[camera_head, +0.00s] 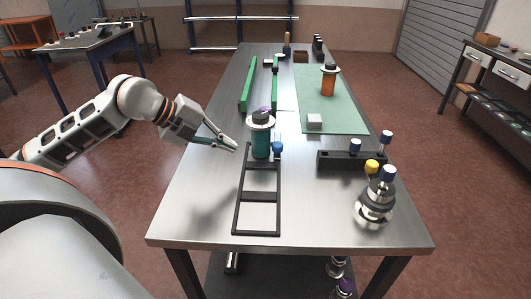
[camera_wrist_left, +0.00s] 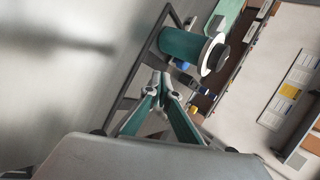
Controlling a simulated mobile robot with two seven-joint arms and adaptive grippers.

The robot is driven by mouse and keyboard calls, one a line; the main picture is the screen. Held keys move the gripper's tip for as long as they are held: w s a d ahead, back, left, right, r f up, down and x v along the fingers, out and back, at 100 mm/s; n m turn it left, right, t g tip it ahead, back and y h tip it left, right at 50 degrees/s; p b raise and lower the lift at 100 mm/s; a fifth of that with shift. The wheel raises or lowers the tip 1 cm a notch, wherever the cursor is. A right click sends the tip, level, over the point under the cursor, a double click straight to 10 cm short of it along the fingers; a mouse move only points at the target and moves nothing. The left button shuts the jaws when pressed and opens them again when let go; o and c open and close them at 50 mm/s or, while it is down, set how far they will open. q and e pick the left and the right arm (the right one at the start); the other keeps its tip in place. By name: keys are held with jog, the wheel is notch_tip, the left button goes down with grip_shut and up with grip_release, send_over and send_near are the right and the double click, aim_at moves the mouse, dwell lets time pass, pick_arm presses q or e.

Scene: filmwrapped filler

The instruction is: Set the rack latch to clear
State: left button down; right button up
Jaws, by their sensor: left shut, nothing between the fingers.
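A black open rack frame (camera_head: 262,196) lies on the steel table. A teal cylinder with a white collar and dark cap (camera_head: 261,141) stands upright at its far end. A blue knob (camera_head: 277,147) shows just right of the cylinder; it may be the rack latch, but I cannot tell its setting. My left gripper (camera_head: 235,147) is shut and empty, just left of the cylinder and above the table. In the left wrist view the gripper (camera_wrist_left: 163,78) points at the rack frame (camera_wrist_left: 136,62), with the teal cylinder (camera_wrist_left: 185,46) beyond its tips. My right gripper is out of view.
A black block with blue-topped pegs (camera_head: 340,160) and a silver stacked part (camera_head: 375,204) stand at right. Green rails (camera_head: 247,91) lie behind. The table's front left is bare.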

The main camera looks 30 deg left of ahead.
aim_at(265, 162)
pick_arm(q)
jog(key=b+x, duration=0.1)
jog(key=x, duration=0.8)
jog(key=shift+w+d+f, duration=0.1)
jog(key=shift+w+f, duration=0.05)
jog(key=shift+w, duration=0.05)
jog(key=shift+w+d, duration=0.6)
jog(key=shift+w, duration=0.35)
jog(key=shift+w+d, duration=0.25)
jog(key=shift+w, duration=0.25)
jog(key=shift+w+d, duration=0.15)
jog(key=shift+w, duration=0.05)
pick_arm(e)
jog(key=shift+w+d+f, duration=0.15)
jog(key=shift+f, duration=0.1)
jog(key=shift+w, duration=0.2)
